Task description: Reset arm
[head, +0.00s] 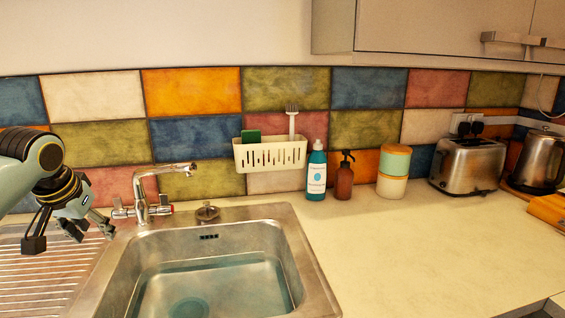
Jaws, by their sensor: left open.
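My left arm comes in from the left edge of the head view. Its gripper (72,236) is open and empty, with its fingers pointing down above the ribbed metal drainboard (50,270), left of the sink. The gripper is apart from the tap (147,195), which stands to its right. My right gripper is not in view.
The steel sink (285,245) holds some water. A white caddy (270,154) hangs on the tiles. A teal bottle (316,172), brown dispenser (344,178), canisters (391,186), toaster (468,165) and kettle (541,160) line the wall. The counter (420,250) in front is clear.

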